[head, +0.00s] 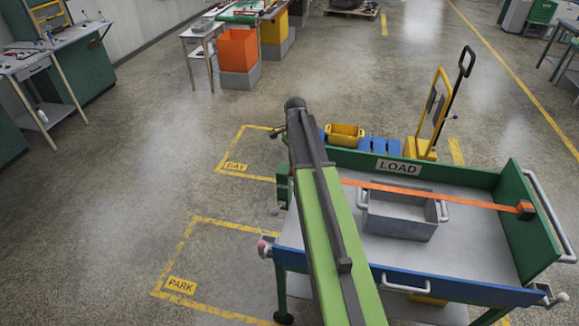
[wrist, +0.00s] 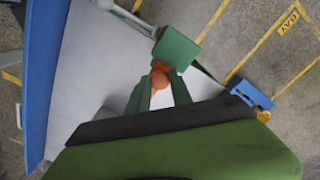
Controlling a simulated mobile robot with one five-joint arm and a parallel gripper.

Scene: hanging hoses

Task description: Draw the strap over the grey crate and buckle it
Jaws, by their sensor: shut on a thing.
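The grey crate (head: 402,212) stands on the cart's grey deck. The orange strap (head: 430,195) runs taut from an orange-and-dark reel (head: 525,209) at the cart's right wall, leftward across the crate's far part, until my arm hides it. My gripper (wrist: 160,80) shows in the wrist view, shut on the orange strap end (wrist: 158,77). It is close to a green block (wrist: 176,48) at the cart's left side. My arm hides the gripper in the head view. I cannot make out the buckle or tell whether the strap end touches it.
The cart has a green back wall with a LOAD sign (head: 398,167), a green right wall (head: 530,215) and a blue front edge (head: 460,288). A yellow bin (head: 345,134) and a yellow hand truck (head: 430,125) stand behind it. The floor to the left is open, with yellow markings.

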